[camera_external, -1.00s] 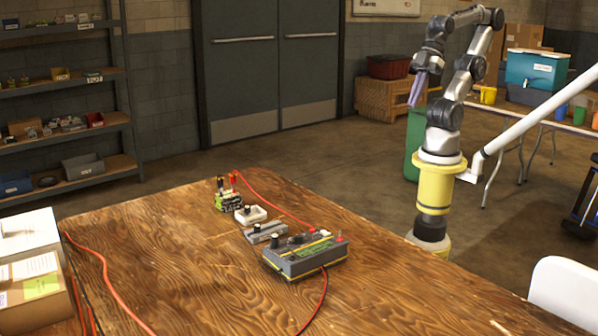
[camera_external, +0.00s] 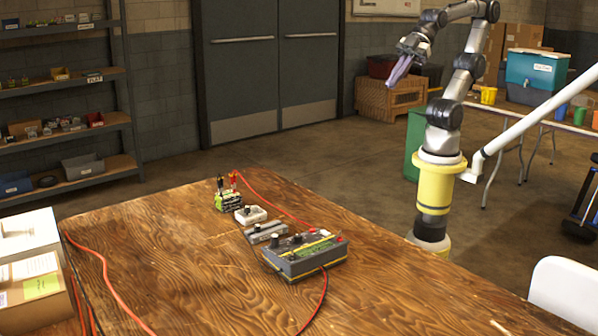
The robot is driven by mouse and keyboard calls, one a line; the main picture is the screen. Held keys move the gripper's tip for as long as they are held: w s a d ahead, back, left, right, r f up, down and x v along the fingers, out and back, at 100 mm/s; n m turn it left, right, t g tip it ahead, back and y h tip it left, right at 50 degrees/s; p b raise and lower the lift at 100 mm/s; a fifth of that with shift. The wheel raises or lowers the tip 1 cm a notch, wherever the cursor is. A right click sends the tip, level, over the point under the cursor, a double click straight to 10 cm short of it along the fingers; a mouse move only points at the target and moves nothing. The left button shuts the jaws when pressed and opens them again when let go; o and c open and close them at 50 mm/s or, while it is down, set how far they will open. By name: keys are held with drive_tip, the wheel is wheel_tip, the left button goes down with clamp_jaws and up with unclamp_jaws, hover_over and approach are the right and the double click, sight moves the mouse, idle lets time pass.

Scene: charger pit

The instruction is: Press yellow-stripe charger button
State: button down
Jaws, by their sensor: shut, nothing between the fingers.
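The charger (camera_external: 305,257) is a grey box with yellow stripes along its edges, lying on the wooden table. A dark knob and a greenish panel show on its top, and a small red part (camera_external: 340,239) sits at its right end. Which part is the button is too small to tell. My gripper (camera_external: 394,80) has purplish fingers, shut and empty. It is high above and beyond the charger, up and to the right in the picture, tilted down to the left and touching nothing.
Behind the charger on the table (camera_external: 180,260) are a grey block (camera_external: 267,233), a white block with a dark knob (camera_external: 250,214) and a green battery-like block (camera_external: 229,201) with clips. Red cables cross the table. Boxes (camera_external: 30,262) stand at the left. The table front is mostly clear.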

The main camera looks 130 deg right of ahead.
drive_tip(key=w+n+t, duration=0.1)
drive_tip(key=w, duration=0.7)
drive_tip(key=n+h, duration=0.1)
hover_over(312, 230)
wheel_tip(312, 230, down, 14)
wheel_tip(312, 230, down, 10)
drive_tip(key=s+d+g, duration=0.1)
drive_tip(key=d, duration=0.1)
drive_tip(key=shift+s+d+r+g, duration=0.15)
drive_tip(key=shift+s+g, duration=0.15)
drive_tip(key=shift+a+f, duration=0.25)
drive_tip(key=shift+f, duration=1.2)
drive_tip(key=shift+a+f, duration=0.3)
drive_tip(key=shift+f, duration=1.15)
drive_tip(key=shift+a+f, duration=0.25)
drive_tip(key=shift+f, duration=1.2)
drive_tip(key=shift+f, duration=0.15)
drive_tip(key=shift+w+f, duration=0.1)
drive_tip(key=shift+f, duration=0.15)
